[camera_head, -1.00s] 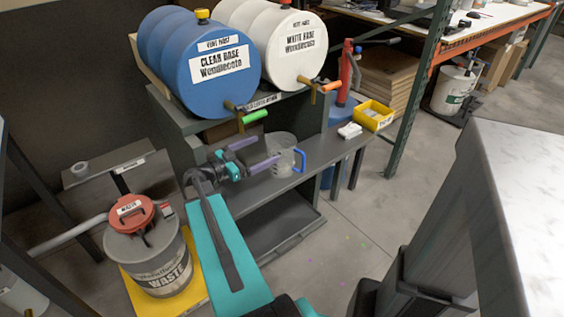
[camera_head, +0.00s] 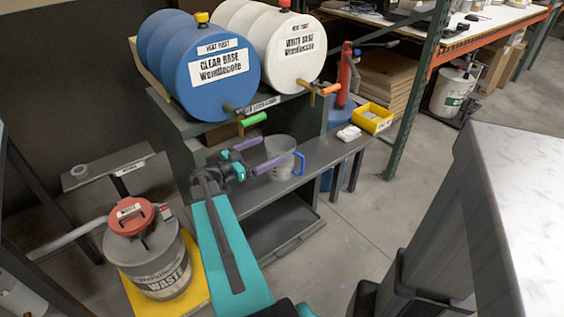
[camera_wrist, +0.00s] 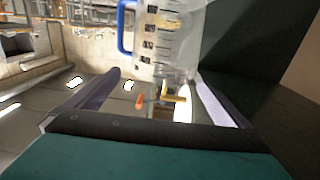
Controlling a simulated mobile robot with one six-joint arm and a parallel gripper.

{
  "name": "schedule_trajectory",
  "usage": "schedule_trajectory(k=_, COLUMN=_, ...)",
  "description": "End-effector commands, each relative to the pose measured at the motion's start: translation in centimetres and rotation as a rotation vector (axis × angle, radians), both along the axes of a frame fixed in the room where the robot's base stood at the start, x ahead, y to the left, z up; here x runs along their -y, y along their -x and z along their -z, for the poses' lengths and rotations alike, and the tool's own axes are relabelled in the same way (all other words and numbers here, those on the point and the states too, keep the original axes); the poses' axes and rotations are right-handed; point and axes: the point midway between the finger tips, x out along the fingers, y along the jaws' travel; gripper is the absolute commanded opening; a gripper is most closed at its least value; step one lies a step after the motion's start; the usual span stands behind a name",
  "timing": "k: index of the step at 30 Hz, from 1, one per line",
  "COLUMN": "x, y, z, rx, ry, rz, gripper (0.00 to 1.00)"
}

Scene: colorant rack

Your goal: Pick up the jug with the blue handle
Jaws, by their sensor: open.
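The clear jug (camera_head: 280,153) stands upright on the grey shelf below the drums. Its blue handle (camera_head: 300,163) is on its right side in the head view. In the wrist view the jug (camera_wrist: 172,38) fills the upper middle, with its handle (camera_wrist: 126,28) on the left. My gripper (camera_head: 273,150) is open, with its two purple fingers pointing at the jug. In the wrist view the fingers (camera_wrist: 158,80) lie left and right of the jug's near end, with nothing clamped. I cannot tell whether the fingertips touch it.
A blue drum (camera_head: 170,62) and a white drum (camera_head: 255,40) lie above the shelf, their taps overhanging. A yellow bin (camera_head: 372,117) and a small white object (camera_head: 348,133) sit right of the jug. A waste bucket (camera_head: 150,260) stands at lower left.

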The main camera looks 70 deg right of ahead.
Motion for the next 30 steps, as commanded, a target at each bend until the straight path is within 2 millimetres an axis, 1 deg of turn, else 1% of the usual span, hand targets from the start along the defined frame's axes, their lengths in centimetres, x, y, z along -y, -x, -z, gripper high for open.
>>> schedule_trajectory(k=5, x=0.9, y=0.5, z=0.0, rx=0.000, ry=0.000, rz=0.001, gripper=1.00)
schedule_trajectory(k=12, x=3.3, y=1.9, z=0.1, rx=0.000, ry=-0.001, rz=0.003, gripper=1.00)
schedule_trajectory(k=16, x=4.1, y=2.5, z=0.2, rx=-0.001, ry=-0.001, rz=0.002, gripper=1.00)
schedule_trajectory(k=20, x=4.4, y=2.8, z=0.2, rx=-0.001, ry=-0.001, rz=0.001, gripper=1.00)
schedule_trajectory(k=30, x=4.4, y=2.8, z=0.2, rx=0.000, ry=0.000, rz=0.002, gripper=1.00)
